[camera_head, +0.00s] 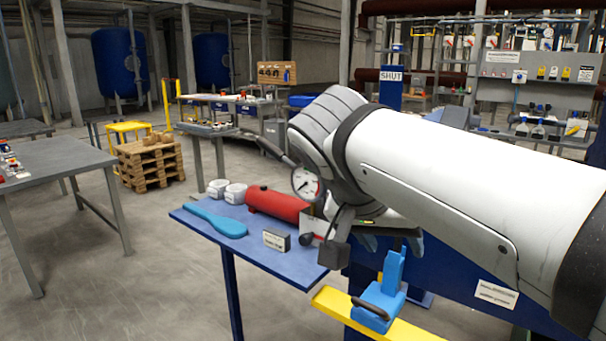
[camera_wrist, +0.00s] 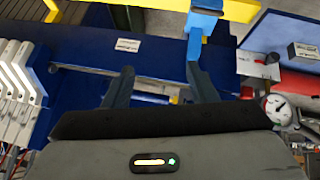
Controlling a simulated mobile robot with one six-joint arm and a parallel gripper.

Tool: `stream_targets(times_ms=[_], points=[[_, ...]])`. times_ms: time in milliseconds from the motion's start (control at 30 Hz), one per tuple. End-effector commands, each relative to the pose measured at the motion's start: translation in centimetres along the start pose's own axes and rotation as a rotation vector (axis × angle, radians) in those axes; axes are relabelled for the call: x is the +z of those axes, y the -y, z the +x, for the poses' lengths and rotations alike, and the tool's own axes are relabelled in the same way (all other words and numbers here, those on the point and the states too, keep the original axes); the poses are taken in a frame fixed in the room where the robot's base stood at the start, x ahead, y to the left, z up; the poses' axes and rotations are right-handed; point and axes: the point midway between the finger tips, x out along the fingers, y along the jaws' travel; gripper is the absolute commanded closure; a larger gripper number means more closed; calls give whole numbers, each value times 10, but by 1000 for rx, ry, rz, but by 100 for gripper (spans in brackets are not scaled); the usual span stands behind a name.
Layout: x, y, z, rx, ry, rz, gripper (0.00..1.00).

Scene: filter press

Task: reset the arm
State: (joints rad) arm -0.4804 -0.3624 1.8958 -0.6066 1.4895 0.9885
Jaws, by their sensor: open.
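My arm reaches in from the right in the head view, and its wrist hides part of my gripper (camera_head: 392,242). In the wrist view my gripper (camera_wrist: 161,80) is open, with two dark fingers apart and nothing seen between them. A blue handle block (camera_head: 382,296) sits on a yellow bar (camera_head: 335,303) just below and in front of the gripper in the head view. The blue handle also shows in the wrist view (camera_wrist: 204,18), close to the right fingertip. I cannot tell whether they touch.
A blue side table (camera_head: 262,262) holds a red cylinder (camera_head: 276,204), a blue paddle-shaped tool (camera_head: 217,220) and white tubs (camera_head: 235,193). A pressure gauge (camera_head: 306,183) is beside my wrist. White plates (camera_wrist: 18,75) stand left in the wrist view. Open floor lies left of the blue table.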

Motion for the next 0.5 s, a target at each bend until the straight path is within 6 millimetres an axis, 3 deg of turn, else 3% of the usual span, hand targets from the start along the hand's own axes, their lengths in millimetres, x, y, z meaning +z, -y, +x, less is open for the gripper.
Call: stream_targets(times_ms=[267,500], points=[[19,-10,28,-77,132,-181,48],[53,-22,56,-229,252,-339,48]])
